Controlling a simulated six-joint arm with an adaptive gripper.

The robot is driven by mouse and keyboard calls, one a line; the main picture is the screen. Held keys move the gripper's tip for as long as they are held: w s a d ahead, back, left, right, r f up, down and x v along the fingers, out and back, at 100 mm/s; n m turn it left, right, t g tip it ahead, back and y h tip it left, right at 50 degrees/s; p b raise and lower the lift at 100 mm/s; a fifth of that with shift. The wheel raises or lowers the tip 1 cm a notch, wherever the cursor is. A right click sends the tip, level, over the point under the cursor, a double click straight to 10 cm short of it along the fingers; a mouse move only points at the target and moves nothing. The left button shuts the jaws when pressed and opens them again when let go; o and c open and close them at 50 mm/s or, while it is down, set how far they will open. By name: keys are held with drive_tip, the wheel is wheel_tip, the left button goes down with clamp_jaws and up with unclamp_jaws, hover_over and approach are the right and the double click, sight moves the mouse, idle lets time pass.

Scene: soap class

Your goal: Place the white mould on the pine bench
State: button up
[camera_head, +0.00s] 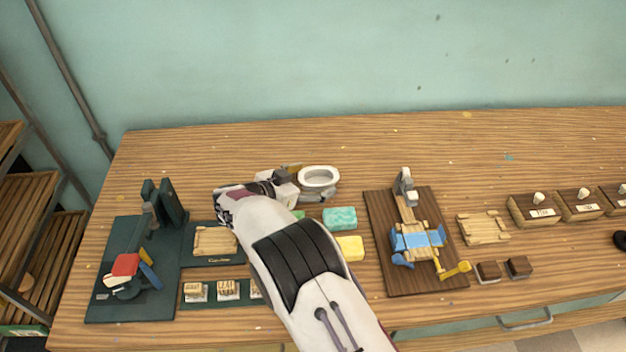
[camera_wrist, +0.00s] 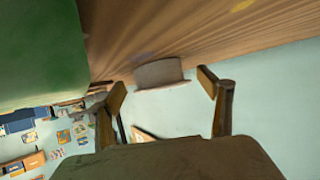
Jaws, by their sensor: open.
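The white mould (camera_head: 319,176) is an oval, hollow-looking piece on the pine bench (camera_head: 300,138), right beside the end of my arm. My gripper (camera_wrist: 161,83) is open in the wrist view, with one finger towards each side of a pale, shaded piece (camera_wrist: 158,70), which looks like the mould. I cannot tell whether the fingers touch it.
A green block (camera_wrist: 40,50) looms close in the wrist view. A teal block (camera_head: 340,218) and a yellow block (camera_head: 350,248) lie right of my arm. A dark board (camera_head: 378,225) with tools stands further right. The bench's back strip is clear.

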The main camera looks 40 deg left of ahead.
drive_tip(key=shift+s+a+r, duration=0.1)
drive_tip(key=shift+s+r, duration=0.15)
drive_tip(key=shift+s, duration=0.2)
drive_tip(key=shift+s+r, duration=0.65)
drive_tip(key=shift+s, duration=0.05)
wheel_tip(320, 180, up, 4)
drive_tip(key=shift+r, duration=1.15)
drive_tip(key=shift+w+r, duration=0.1)
